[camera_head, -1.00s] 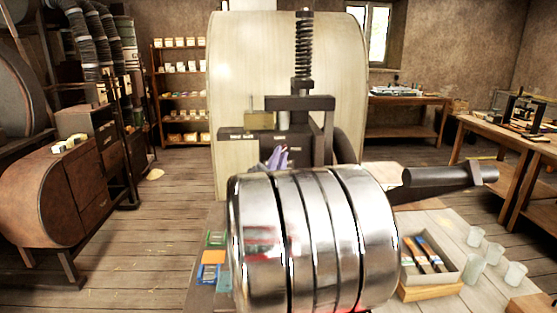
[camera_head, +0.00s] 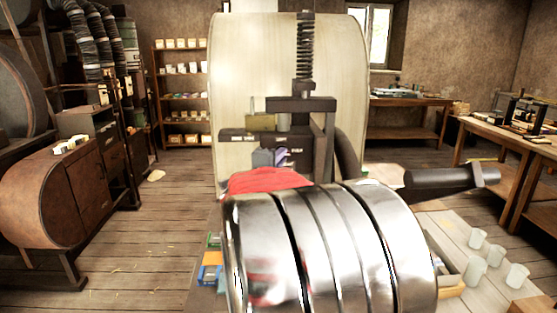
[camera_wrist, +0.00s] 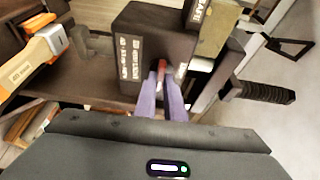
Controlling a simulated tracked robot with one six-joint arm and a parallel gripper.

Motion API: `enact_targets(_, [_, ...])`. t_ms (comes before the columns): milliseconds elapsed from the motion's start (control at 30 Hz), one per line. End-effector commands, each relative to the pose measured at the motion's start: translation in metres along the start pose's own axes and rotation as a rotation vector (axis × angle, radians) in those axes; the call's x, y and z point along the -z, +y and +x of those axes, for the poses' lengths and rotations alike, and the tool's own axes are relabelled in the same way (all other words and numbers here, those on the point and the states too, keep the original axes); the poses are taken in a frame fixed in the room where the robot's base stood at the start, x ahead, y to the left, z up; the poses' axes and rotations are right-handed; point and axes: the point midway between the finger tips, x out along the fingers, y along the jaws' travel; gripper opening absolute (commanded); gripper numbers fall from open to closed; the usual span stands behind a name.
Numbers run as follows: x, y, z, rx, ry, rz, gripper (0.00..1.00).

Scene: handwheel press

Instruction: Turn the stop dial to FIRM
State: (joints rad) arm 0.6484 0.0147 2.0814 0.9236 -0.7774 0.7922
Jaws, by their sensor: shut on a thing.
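The press (camera_head: 322,125) stands in the middle of the head view, with a dark labelled block low on its frame. In the wrist view this block (camera_wrist: 150,45) shows rows of small white lettering that I cannot read surely. The stop dial (camera_wrist: 161,68) shows as a small red and pale piece at the block's face, between the purple fingertips of my gripper (camera_wrist: 163,78). My gripper is shut on it. In the head view my gripper (camera_head: 268,158) is small against the block, and my arm hides much below it. The dial's exact setting is not readable.
A black-gripped handle (camera_head: 450,178) sticks out to the right of the press. A brass-coloured piece (camera_head: 262,122) sits on the frame. Several frosted cups (camera_head: 495,256) stand on the bench at right. An orange-and-white object (camera_wrist: 32,55) is at left in the wrist view.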

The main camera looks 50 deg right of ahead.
Motion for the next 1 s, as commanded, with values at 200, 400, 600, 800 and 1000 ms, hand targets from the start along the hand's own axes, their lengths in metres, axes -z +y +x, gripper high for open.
enact_targets(200, [0.0023, 0.0014, 0.0009, -0.015, 0.005, 0.031, 0.00])
enact_targets(400, [0.0025, 0.0020, 0.0009, -0.017, 0.006, 0.033, 0.00])
enact_targets(600, [0.0025, 0.0023, 0.0009, -0.017, 0.006, 0.033, 0.14])
enact_targets(800, [0.0012, 0.0015, 0.0004, -0.016, 0.003, 0.032, 0.28])
enact_targets(1000, [0.0004, 0.0009, 0.0000, -0.015, 0.001, 0.031, 0.28])
